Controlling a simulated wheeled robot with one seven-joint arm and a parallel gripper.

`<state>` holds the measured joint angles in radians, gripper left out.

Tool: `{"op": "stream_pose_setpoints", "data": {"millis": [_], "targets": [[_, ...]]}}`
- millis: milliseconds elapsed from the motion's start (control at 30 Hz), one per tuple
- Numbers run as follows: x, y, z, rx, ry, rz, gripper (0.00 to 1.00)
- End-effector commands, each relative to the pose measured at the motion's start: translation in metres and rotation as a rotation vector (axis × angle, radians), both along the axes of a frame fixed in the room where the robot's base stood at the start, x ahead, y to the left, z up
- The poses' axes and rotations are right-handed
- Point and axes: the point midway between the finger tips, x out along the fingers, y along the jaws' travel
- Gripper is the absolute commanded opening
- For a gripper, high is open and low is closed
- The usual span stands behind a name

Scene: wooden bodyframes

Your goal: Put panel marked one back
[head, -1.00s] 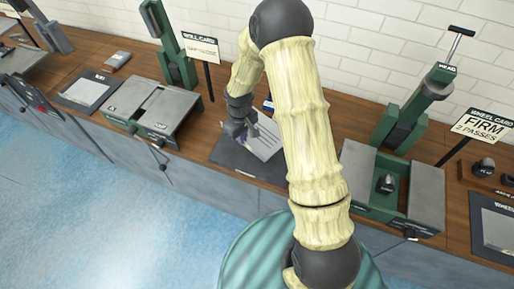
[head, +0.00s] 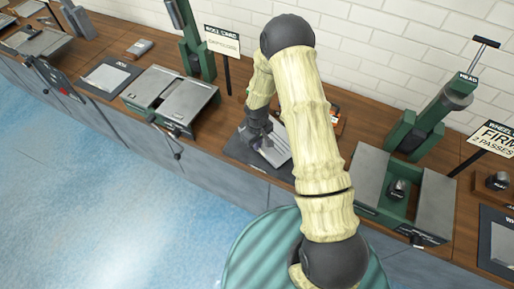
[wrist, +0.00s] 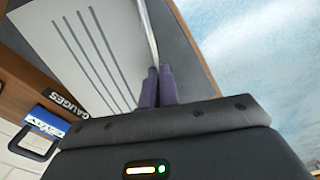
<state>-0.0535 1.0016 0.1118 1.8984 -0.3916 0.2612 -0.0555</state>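A pale grey panel with several dark parallel lines (wrist: 75,45) fills the left of the wrist view. It also shows in the head view (head: 274,152), over a dark mat (head: 240,150) on the bench. My gripper (wrist: 160,72) has its two dark fingers close together at the panel's bright edge, which runs in between them. It appears shut on that edge. In the head view my gripper (head: 256,138) is at the panel's left side. My arm partly covers the area. I cannot read a number on the panel, nor tell whether it touches the mat.
A grey-topped press with a green column (head: 175,98) stands left of the mat, a green and grey press (head: 405,190) right of it. A "GAUGES" label (wrist: 65,102) and blue sign (wrist: 45,121) lie beyond the panel. Roll card (head: 222,42) and wheel card (head: 495,138) signs stand behind.

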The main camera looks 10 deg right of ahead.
Motion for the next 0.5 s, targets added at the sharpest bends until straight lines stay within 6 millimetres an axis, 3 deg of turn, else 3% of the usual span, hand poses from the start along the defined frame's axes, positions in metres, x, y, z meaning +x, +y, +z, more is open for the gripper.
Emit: {"op": "stream_pose_setpoints", "data": {"millis": [233,500], "targets": [[0.000,0.000,-0.028,0.000,0.000,0.003,0.00],[0.000,0.000,-0.031,0.001,-0.001,0.002,0.00]]}}
